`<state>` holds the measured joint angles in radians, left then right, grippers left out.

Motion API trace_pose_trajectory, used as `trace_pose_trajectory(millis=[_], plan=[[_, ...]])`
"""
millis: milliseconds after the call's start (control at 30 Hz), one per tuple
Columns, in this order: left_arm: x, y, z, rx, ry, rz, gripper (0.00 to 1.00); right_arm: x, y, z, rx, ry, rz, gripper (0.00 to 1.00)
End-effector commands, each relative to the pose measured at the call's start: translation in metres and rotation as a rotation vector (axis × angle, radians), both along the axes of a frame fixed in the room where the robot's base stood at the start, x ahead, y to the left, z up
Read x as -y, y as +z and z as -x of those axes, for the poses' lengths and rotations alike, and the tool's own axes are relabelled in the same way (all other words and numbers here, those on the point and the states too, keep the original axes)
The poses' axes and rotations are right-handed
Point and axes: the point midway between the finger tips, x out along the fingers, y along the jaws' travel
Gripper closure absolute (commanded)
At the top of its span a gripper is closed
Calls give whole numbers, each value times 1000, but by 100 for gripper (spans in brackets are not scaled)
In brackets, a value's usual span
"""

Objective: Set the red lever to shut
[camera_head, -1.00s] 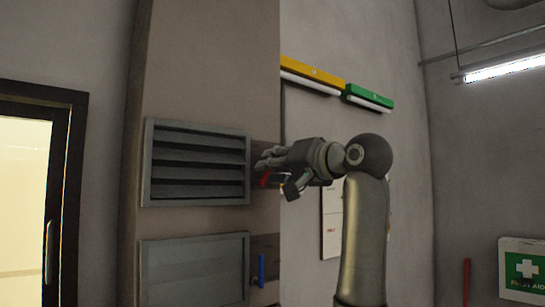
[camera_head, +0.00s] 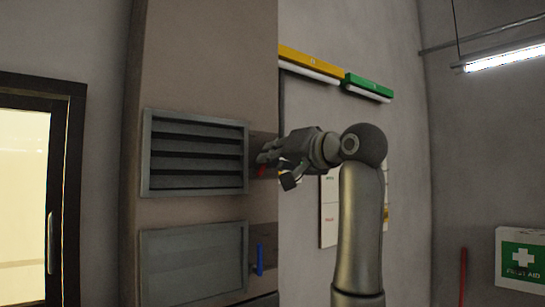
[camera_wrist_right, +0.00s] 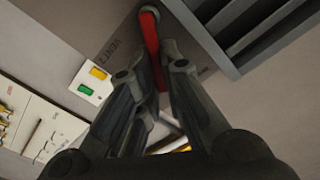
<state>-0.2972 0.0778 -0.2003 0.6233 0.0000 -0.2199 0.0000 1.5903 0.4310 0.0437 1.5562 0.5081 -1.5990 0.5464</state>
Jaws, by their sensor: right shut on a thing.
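The red lever (camera_head: 261,171) is on the side of the pillar, to the right of the upper louvred vent (camera_head: 195,189). In the head view only a short red piece shows below my fingers. My left gripper is out of view.
A blue lever (camera_head: 260,258) points upright below, beside a lower vent (camera_head: 193,265) that looks flat and closed. Yellow (camera_head: 312,62) and green (camera_head: 369,84) wall fixtures are above my right arm. A doorway is at left, a first aid sign (camera_head: 521,260) at right.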

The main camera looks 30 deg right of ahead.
Motion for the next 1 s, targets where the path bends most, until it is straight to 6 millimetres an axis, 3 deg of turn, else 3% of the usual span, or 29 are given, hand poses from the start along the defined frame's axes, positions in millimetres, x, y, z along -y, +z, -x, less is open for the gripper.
trace_pose_trajectory(millis=[700,1000], plan=[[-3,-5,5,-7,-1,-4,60,-18,8,2,37,-1,458,100],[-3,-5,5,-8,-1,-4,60,-24,8,3,47,-1,578,100]])
